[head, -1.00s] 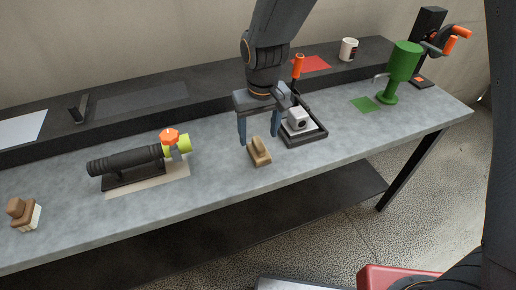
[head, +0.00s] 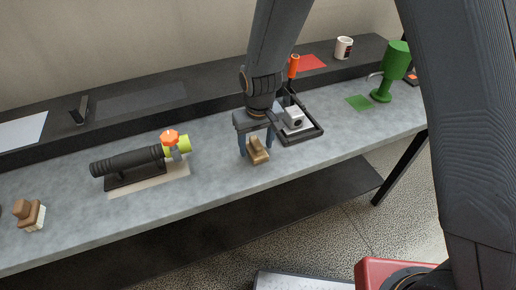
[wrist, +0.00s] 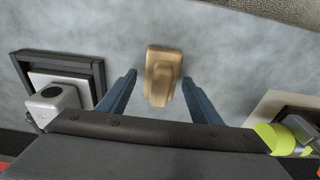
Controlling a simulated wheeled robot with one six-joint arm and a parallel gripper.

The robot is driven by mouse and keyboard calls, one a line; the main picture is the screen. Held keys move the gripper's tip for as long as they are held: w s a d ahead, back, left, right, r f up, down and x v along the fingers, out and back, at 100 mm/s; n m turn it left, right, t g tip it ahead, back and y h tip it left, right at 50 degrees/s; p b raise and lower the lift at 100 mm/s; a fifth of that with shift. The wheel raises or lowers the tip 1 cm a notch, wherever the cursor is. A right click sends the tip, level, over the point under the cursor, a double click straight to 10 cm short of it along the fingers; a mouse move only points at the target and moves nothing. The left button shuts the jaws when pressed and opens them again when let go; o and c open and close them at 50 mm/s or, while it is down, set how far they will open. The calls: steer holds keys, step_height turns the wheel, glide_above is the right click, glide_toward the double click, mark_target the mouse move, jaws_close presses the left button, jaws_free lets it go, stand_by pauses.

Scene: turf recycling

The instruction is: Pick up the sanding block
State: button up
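The sanding block (head: 258,152) is a small tan wooden block with a raised grip on top. It lies on the grey workbench, and it shows in the wrist view (wrist: 161,76) between the two finger ends. My gripper (head: 256,149) is directly over it, pointing down, with blue-grey fingers on either side. In the wrist view my gripper (wrist: 159,77) is open, with a gap between each finger and the block. I cannot tell exactly how high the fingertips are above the bench.
A black tray (head: 314,135) with a white block-like device stands just right of my gripper. A black cylindrical tool (head: 125,162) with a yellow-green end and orange knob lies left. A brown-and-white brush (head: 30,214) sits far left. Bare bench lies in front of the block.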

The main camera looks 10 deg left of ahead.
mark_target(257, 141)
steer(key=c, duration=1)
step_height(257, 141, up, 10)
steer(key=b, duration=0.2)
steer(key=shift+b, duration=0.4)
steer(key=o, duration=0.3)
steer(key=shift+c, duration=0.6)
